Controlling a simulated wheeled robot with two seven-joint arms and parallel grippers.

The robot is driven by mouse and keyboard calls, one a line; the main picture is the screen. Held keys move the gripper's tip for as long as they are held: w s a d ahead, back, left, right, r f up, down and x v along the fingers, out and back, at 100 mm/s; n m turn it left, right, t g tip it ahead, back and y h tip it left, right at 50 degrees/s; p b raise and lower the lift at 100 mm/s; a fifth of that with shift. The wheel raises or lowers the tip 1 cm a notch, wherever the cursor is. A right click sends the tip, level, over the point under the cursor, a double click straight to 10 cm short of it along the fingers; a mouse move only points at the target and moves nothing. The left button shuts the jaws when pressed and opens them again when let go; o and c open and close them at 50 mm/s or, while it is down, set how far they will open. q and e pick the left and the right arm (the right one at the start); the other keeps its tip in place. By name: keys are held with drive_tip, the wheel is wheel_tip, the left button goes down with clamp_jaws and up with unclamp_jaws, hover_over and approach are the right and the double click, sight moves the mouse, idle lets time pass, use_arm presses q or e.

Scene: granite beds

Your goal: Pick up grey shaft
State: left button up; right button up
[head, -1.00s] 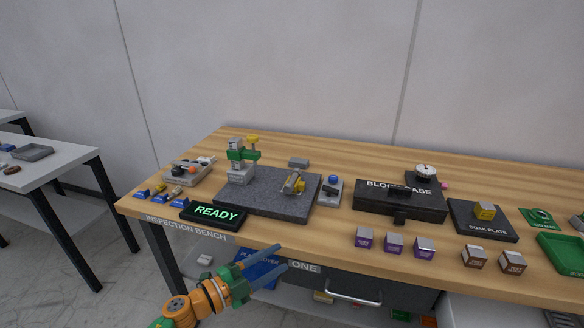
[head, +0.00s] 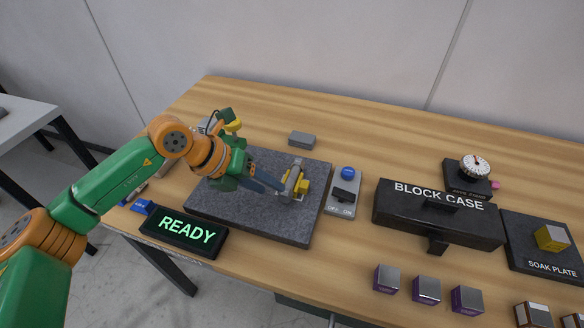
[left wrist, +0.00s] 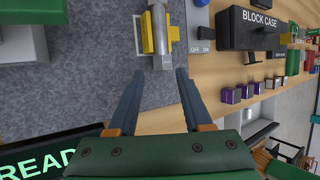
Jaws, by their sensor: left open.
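The grey shaft (head: 291,180) lies in a yellow holder (head: 303,186) on the dark granite plate (head: 250,225). In the left wrist view the shaft (left wrist: 160,30) shows as a grey cylinder between yellow parts, with a pale block at its near end. My left gripper (head: 274,186) reaches over the plate from the left, its blue-grey fingers just left of the shaft. In the left wrist view the gripper (left wrist: 160,75) is open and empty, its fingertips apart and short of the shaft. My right gripper does not show.
A grey OFF/ON switch box (head: 344,194) with a blue knob stands right of the plate. The block case (head: 438,215) is farther right. The READY display (head: 185,232) is at the front left. A grey block (head: 302,139) lies behind the plate.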

sight(280, 195)
use_arm(q)
drive_tip(key=x, duration=0.2)
drive_tip(key=p+x, duration=0.1)
drive_tip(key=x, duration=0.1)
drive_tip(key=shift+s+d+r, duration=0.1)
drive_tip(key=shift+s+d, duration=0.1)
drive_tip(key=shift+s, duration=0.2)
drive_tip(key=shift+w+f, duration=0.25)
drive_tip(key=shift+s+r, duration=0.1)
drive_tip(key=shift+s, duration=0.05)
clamp_jaws()
idle(0.5)
